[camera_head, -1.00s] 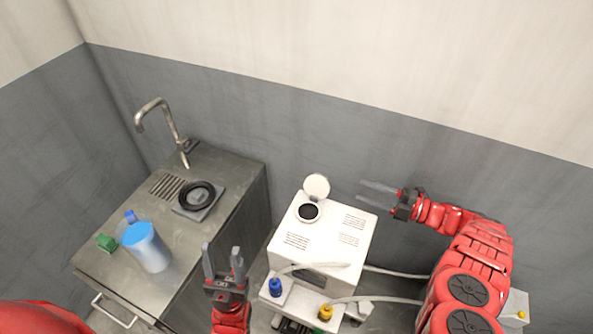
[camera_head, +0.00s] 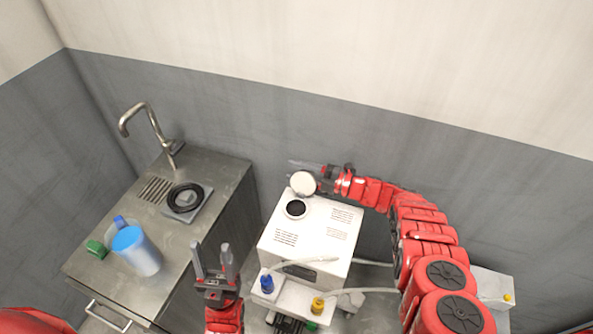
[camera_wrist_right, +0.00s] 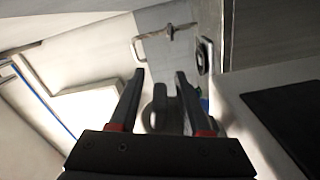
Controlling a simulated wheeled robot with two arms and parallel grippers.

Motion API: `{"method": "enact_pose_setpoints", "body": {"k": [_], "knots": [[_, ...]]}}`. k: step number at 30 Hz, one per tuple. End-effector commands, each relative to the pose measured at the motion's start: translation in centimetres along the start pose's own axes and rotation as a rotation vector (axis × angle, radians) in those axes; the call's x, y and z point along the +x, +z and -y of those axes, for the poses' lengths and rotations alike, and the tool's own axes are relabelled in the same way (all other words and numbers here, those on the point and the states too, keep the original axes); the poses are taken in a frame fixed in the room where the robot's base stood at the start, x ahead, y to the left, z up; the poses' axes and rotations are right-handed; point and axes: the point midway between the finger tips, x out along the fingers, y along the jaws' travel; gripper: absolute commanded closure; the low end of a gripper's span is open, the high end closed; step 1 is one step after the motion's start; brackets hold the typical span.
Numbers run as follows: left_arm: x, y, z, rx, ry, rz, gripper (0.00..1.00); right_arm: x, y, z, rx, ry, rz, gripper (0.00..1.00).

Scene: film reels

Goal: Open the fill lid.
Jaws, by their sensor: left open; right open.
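The white machine (camera_head: 338,250) has a dark round fill opening (camera_head: 296,209) on its top. Its round white fill lid (camera_head: 303,184) stands raised at the back edge of the opening. My right gripper (camera_head: 304,168) is open just behind the lid; the lid partly hides it, and I cannot tell whether they touch. In the right wrist view, the open fingers (camera_wrist_right: 158,98) have a grey, rounded shape beyond or between them, too dark to name surely. My left gripper (camera_head: 212,262) is open and empty, left of the machine, pointing up.
A steel counter (camera_head: 220,180) on the left holds a tap (camera_head: 148,122), a black ring (camera_head: 185,197) on a grey plate, a blue-topped container (camera_head: 138,253) and a green object (camera_head: 96,248). A blue cap (camera_head: 266,283) and yellow cap (camera_head: 317,304) are at the machine's front. The grey wall is close behind.

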Motion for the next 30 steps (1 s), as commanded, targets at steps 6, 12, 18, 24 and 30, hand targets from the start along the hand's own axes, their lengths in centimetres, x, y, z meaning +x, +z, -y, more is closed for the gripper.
{"method": "enact_pose_setpoints", "body": {"k": [6, 12, 18, 24, 30], "knots": [[-0.01, 0.0, 0.0, 0.0, 0.0, 0.0, 0.5, 0.28, -0.01, -0.02, 0.001, 0.001, 0.0, 0.53], [-0.02, 0.01, 0.0, 0.0, 0.0, 0.0, 0.5, 0.26, -0.02, -0.01, 0.001, 0.001, 0.0, 0.72], [-0.02, 0.01, 0.0, 0.0, 0.0, 0.0, 0.5, 0.24, -0.03, 0.01, 0.002, 0.001, 0.0, 1.0], [-0.01, 0.01, 0.0, 0.0, 0.0, 0.0, 0.5, 0.24, -0.03, 0.02, 0.002, 0.001, 0.0, 1.0], [-0.01, 0.0, 0.0, 0.0, 0.0, 0.0, 0.5, 0.23, -0.04, 0.03, 0.002, 0.001, -0.001, 1.0]]}}
